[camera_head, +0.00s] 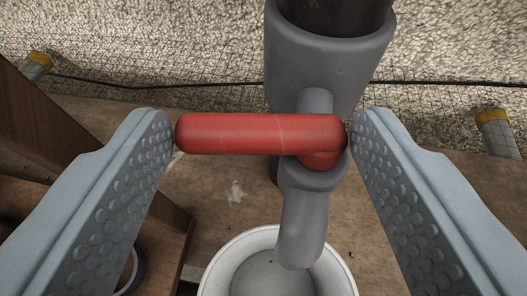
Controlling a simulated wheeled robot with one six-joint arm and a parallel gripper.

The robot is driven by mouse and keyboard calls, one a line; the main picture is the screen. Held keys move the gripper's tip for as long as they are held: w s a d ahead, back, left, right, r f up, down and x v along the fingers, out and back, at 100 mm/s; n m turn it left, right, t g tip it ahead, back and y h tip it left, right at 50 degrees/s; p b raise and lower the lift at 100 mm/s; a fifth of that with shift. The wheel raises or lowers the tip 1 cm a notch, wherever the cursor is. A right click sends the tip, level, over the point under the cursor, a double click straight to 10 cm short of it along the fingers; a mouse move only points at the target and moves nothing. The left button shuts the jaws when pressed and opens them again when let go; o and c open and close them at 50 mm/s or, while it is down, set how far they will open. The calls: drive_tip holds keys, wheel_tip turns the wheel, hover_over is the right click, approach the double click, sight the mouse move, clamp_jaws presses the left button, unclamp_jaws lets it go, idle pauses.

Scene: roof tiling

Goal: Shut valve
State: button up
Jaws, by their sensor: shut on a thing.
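The valve has a red handle (255,133) that lies crosswise, pointing left from its grey stem. The grey valve body and spout (306,220) join a wide grey pipe (325,55) at the top and curve down. My gripper (262,130) is shut on the red handle. Its left finger is at the handle's free left end and its right finger is at the right end by the stem. Any thin gap at the right finger is hard to judge.
A white round bucket (345,280) stands below the spout. A brown wooden frame (60,130) is at the left. A dark cable (200,85) and wire mesh run along the rough wall behind. Two grey posts with yellow bands stand at the far left and right.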

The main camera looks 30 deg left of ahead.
drive_tip(key=shift+a+m+t+h, duration=0.35)
drive_tip(key=shift+m+t+h, duration=0.15)
drive_tip(key=shift+m+h, duration=0.5)
drive_tip(key=shift+w, duration=0.1)
drive_tip(key=o, duration=0.9)
drive_tip(key=shift+a, duration=0.1)
drive_tip(key=shift+o, duration=0.2)
drive_tip(key=v, duration=1.7)
drive_tip(key=shift+s, duration=0.25)
drive_tip(key=shift+r, duration=0.1)
